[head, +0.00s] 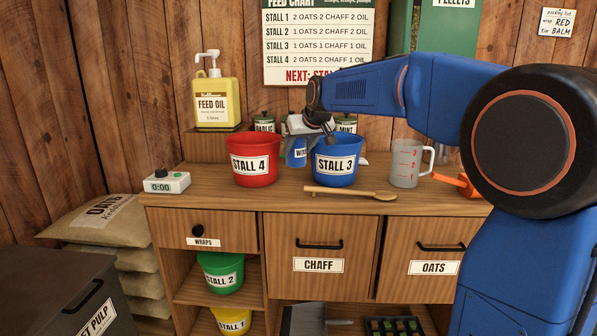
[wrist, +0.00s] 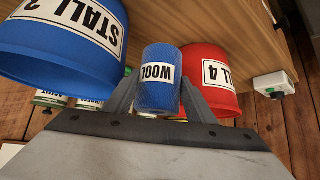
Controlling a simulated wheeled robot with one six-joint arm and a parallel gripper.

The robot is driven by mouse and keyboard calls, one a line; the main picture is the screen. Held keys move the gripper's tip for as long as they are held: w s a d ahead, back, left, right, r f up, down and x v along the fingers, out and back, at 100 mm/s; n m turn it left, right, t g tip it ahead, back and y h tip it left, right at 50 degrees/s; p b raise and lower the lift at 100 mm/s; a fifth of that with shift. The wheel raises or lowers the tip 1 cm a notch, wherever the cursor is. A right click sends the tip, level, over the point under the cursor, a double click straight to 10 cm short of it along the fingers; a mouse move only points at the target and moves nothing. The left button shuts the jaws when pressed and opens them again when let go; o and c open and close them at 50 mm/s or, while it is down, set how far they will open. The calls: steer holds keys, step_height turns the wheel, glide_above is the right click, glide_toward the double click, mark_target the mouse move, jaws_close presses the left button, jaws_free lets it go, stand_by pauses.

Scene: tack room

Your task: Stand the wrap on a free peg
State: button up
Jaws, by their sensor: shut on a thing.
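The wrap is a blue roll with a white WOOL label. In the head view the wrap (head: 297,155) is between the red STALL 4 bucket (head: 252,178) and the blue STALL 3 bucket (head: 334,178), partly hidden by the blue one. My gripper (head: 310,134) is over it, reaching down behind the buckets. In the wrist view the wrap (wrist: 159,95) is between the two grey fingers of my gripper (wrist: 159,104), with its label upside down. The gripper is shut on it. I cannot tell whether the wrap touches the counter. No peg can be made out.
A wooden spoon (head: 350,193) lies in front of the blue bucket. A measuring jug (head: 405,163) stands to the right. A yellow feed oil bottle (head: 217,102) and a timer (head: 167,181) are at the left. Tins (head: 264,124) stand behind. A WRAPS drawer (head: 203,229) is below the counter.

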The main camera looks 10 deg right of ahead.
steer(key=shift+f, duration=3.85)
steer(key=o, duration=1.1)
steer(key=shift+f, duration=0.1)
